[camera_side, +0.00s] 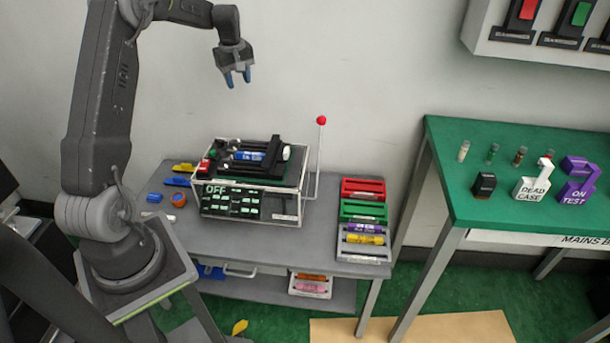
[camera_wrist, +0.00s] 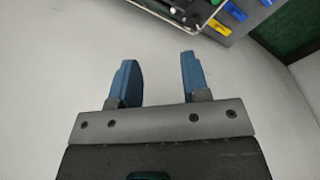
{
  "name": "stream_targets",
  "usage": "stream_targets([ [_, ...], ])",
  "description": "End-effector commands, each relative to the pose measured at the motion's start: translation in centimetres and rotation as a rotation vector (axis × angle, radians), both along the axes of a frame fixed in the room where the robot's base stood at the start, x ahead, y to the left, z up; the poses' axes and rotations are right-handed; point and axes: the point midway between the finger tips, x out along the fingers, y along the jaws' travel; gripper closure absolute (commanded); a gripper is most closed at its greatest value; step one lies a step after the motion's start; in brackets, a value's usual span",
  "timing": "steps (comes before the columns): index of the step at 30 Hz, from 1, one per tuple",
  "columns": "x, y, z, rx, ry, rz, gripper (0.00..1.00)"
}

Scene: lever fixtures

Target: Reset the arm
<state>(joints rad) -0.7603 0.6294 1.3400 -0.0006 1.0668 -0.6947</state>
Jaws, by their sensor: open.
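My gripper (camera_side: 238,77) hangs in the air above the grey table, near the wall, with its blue fingers pointing down. In the wrist view its two blue fingers (camera_wrist: 158,80) stand apart with nothing between them. Below it and apart from it stands a device (camera_side: 230,202) with a dark panel reading "OFF". A lever with a red ball knob (camera_side: 321,120) stands upright at the device's right side. The device's corner also shows at the top of the wrist view (camera_wrist: 190,12).
Coloured racks (camera_side: 362,213) stand on the table's right. Small blue and yellow pieces (camera_side: 177,181) lie on its left. A green bench (camera_side: 520,213) to the right holds cases marked "DEAD CASE" (camera_side: 532,188) and "ON TEST" (camera_side: 577,190). A wall panel (camera_side: 560,51) hangs above it.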

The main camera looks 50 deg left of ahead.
Motion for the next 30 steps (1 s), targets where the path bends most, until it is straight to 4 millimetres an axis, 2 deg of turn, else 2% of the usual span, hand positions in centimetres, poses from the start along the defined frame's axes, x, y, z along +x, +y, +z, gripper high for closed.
stream_targets([
  [1, 0.3, -3.0, 2.3, 0.021, -0.016, -0.082, 0.57],
  [6, -0.4, -12.0, 7.5, 0.078, -0.059, -0.341, 0.57],
  [10, -2.6, -18.6, 10.4, 0.123, -0.094, -0.537, 0.57],
  [13, -5.0, -23.2, 11.9, 0.159, -0.123, -0.688, 0.57],
  [18, -10.3, -30.0, 13.0, 0.222, -0.175, -0.94, 0.57],
  [21, -13.7, -33.2, 12.7, 0.259, -0.207, -1.085, 0.57],
  [24, -16.9, -35.5, 12.1, 0.295, -0.238, -1.214, 0.57],
  [27, -19.3, -37.0, 11.2, 0.323, -0.262, -1.314, 0.57],
  [30, -20.9, -37.8, 10.5, 0.342, -0.279, -1.381, 0.57],
])
